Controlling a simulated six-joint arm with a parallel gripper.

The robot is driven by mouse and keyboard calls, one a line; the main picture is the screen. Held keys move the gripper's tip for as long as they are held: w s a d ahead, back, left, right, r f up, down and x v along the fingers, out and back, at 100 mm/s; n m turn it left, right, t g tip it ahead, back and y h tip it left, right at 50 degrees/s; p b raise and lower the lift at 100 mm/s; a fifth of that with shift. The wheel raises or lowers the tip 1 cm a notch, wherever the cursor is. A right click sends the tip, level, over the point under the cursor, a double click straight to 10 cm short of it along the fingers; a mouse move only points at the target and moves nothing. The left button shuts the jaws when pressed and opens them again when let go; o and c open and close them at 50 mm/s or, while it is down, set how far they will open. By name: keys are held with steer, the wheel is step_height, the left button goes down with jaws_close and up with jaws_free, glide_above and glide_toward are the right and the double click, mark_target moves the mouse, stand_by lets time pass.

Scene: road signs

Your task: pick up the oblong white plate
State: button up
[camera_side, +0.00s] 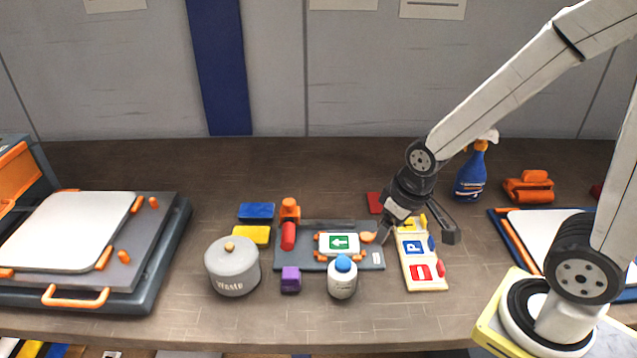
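Several white plates are in view, and I cannot tell for certain which one the task names. An oblong white plate with a green arrow sign (339,243) lies in an orange-clamped holder on a dark grey base (372,259) in the middle of the table. A large white plate (75,230) lies on the grey station at the left. Another white plate (540,222) lies at the right, partly hidden by my arm. My gripper (417,232) is open, its fingers spread over the upper end of a cream tray (427,284), right of the arrow plate. Nothing shows between the fingers.
The tray holds blue P and red signs. A grey lidded waste pot (232,268), a white bottle with blue cap (342,279) and a purple block (291,280) stand near the base. A blue spray bottle (470,175) stands behind my gripper. The table's back left is clear.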

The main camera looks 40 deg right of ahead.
steer(key=shift+o, duration=1)
steer(key=n+g, duration=0.2)
steer(key=n, duration=0.6)
glide_toward(340, 243)
steer(key=shift+s+f, duration=0.25)
steer(key=shift+w+f+n+g, duration=0.3)
steer(key=shift+w+n, duration=0.2)
steer(key=shift+f, duration=0.1)
steer(key=shift+f, duration=1.2)
